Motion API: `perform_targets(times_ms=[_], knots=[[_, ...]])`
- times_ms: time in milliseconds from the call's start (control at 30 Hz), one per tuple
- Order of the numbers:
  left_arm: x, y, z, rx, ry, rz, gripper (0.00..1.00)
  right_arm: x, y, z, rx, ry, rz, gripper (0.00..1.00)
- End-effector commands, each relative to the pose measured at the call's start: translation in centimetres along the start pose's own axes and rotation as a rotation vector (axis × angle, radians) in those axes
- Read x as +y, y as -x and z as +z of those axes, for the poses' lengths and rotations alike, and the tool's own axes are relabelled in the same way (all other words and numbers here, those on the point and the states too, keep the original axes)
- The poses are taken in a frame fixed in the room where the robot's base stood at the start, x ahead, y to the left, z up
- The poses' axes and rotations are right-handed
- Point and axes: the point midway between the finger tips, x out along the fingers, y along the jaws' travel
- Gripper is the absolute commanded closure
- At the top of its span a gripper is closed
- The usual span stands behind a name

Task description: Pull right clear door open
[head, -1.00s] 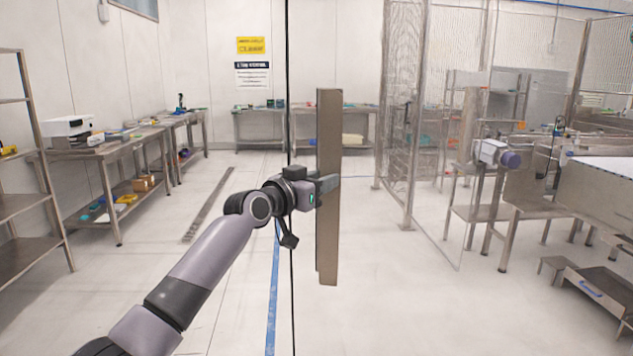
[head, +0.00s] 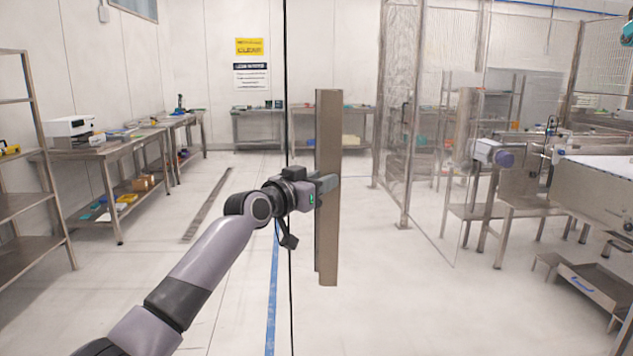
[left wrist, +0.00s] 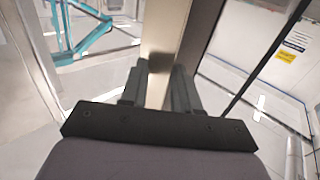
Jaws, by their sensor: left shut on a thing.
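The clear door shows as a see-through pane with a thin black vertical edge (head: 287,70) in the head view. Its handle (head: 328,240) is a long, upright, flat brownish metal bar to the right of that edge. My left gripper (head: 326,184) is shut on the handle, at about mid-height, with its fingers reaching it from the left. In the left wrist view, the two dark fingers (left wrist: 160,88) sit either side of the metal handle bar (left wrist: 165,35). The fingertips are partly hidden by the bar in the head view. My right gripper is not in view.
Metal worktables (head: 105,150) and a shelf rack (head: 35,190) stand at left. A mesh fence (head: 400,100) and a metal bench (head: 510,210) are at right. A low step-like metal unit (head: 600,290) is at lower right. The pale floor around a blue line (head: 272,300) is clear.

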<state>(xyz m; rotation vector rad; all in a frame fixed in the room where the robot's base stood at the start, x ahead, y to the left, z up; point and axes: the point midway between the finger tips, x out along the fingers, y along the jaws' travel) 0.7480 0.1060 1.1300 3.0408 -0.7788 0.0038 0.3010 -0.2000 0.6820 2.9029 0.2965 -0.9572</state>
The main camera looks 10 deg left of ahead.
Motion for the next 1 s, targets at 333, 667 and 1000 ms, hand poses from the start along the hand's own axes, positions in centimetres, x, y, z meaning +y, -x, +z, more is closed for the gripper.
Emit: perform_targets(times_ms=[333,667,1000], knots=[[2.3,-0.5,-0.2,0.002,0.007,0.038,0.27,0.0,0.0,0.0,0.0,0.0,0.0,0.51],[2.1,-0.4,-0.1,0.003,0.005,0.034,0.27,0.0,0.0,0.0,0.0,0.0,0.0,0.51],[1.7,2.1,-0.1,0.004,0.003,0.029,0.27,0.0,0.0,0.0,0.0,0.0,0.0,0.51]])
